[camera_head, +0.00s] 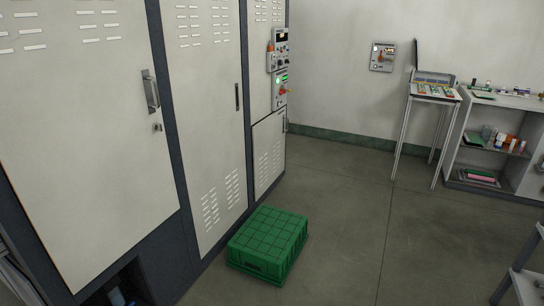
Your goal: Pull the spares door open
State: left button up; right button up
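Light-grey cabinet doors with vents stand along the left, and no readable label shows which is the spares door. The large left door (85,150) has a metal handle (150,92) and a small lock (157,127) below it. The tall middle door (208,130) has a narrow dark handle (237,97). A smaller lower door (268,155) stands farther right, with a handle (285,123) at its right edge. All three look closed. Neither of my grippers is in view.
A green crate (268,240) sits on the floor against the middle cabinet's foot. A dark open recess (122,285) lies under the left door. Control boxes (280,70) project above the lower door. A stand (433,95) and shelf (500,145) are back right. Mid-floor is clear.

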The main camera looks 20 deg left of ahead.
aim_at(269, 135)
jog(key=i+z, duration=0.1)
jog(key=i, duration=3.4)
